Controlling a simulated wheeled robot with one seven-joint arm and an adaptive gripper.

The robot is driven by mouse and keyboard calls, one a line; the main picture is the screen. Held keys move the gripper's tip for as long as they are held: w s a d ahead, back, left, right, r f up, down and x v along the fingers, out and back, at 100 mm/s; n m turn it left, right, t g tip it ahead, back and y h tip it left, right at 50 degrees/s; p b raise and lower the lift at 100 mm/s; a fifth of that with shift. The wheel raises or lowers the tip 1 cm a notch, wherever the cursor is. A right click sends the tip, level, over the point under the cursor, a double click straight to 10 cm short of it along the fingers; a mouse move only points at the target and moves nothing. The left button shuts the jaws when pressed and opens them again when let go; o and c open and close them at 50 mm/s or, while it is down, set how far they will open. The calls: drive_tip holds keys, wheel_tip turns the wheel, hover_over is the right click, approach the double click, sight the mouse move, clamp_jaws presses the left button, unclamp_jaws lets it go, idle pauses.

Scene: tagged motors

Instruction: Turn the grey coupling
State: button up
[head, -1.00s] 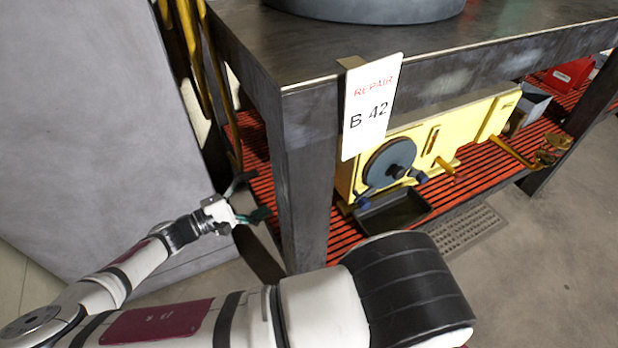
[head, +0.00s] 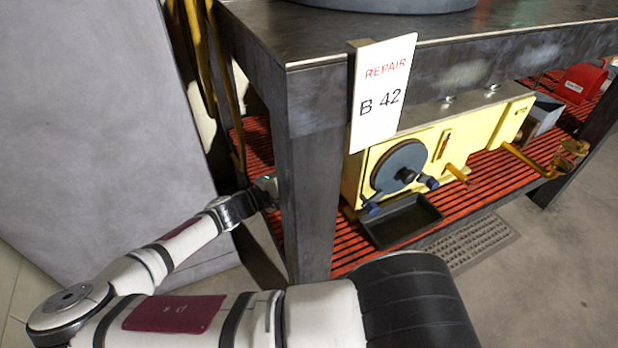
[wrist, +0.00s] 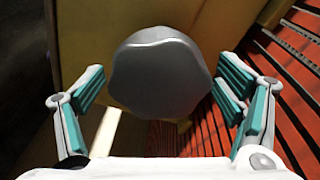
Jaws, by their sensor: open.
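The grey coupling (wrist: 158,72) shows in the wrist view as a rounded, lobed grey piece on the end of a yellow body. My gripper (wrist: 160,92) is open, with its teal-padded fingers to the left and right of the coupling and gaps on both sides. I cannot tell how far the fingertips reach along it. In the head view the yellow machine (head: 480,135) sits on the lower shelf, with a dark disc on its front. There my gripper (head: 268,188) is mostly hidden behind the table leg, and the coupling is hidden.
The dark table leg (head: 305,200) stands just right of my wrist. A grey panel (head: 100,120) is to the left. The red slatted shelf (head: 350,262) holds a black tray (head: 402,222). A tag reading "REPAIR B 42" (head: 382,95) hangs at the table corner.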

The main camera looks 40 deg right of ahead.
drive_tip(key=shift+d, duration=0.1)
drive_tip(key=c, duration=1.2)
drive_tip(key=shift+r+n+p, duration=0.1)
drive_tip(key=shift+n+p, duration=0.2)
drive_tip(key=shift+p, duration=0.35)
drive_tip(key=shift+r+n+p, duration=0.1)
drive_tip(key=shift+n+p, duration=0.5)
drive_tip(key=shift+p, duration=0.4)
drive_tip(key=n+p, duration=0.2)
drive_tip(key=p, duration=0.1)
drive_tip(key=shift+y, duration=0.3)
drive_tip(key=n+p, duration=0.3)
drive_tip(key=shift+s+n+p, duration=0.1)
drive_tip(key=shift+n+p, duration=0.2)
drive_tip(key=shift+f+n+g+y+p, duration=0.15)
drive_tip(key=shift+n+y+p, duration=0.1)
drive_tip(key=shift+n+p, duration=0.35)
drive_tip(key=shift+f+n+g+y+p, duration=0.15)
drive_tip(key=shift+n+y+p, duration=0.1)
drive_tip(key=shift+n, duration=0.55)
drive_tip(key=shift+r, duration=0.1)
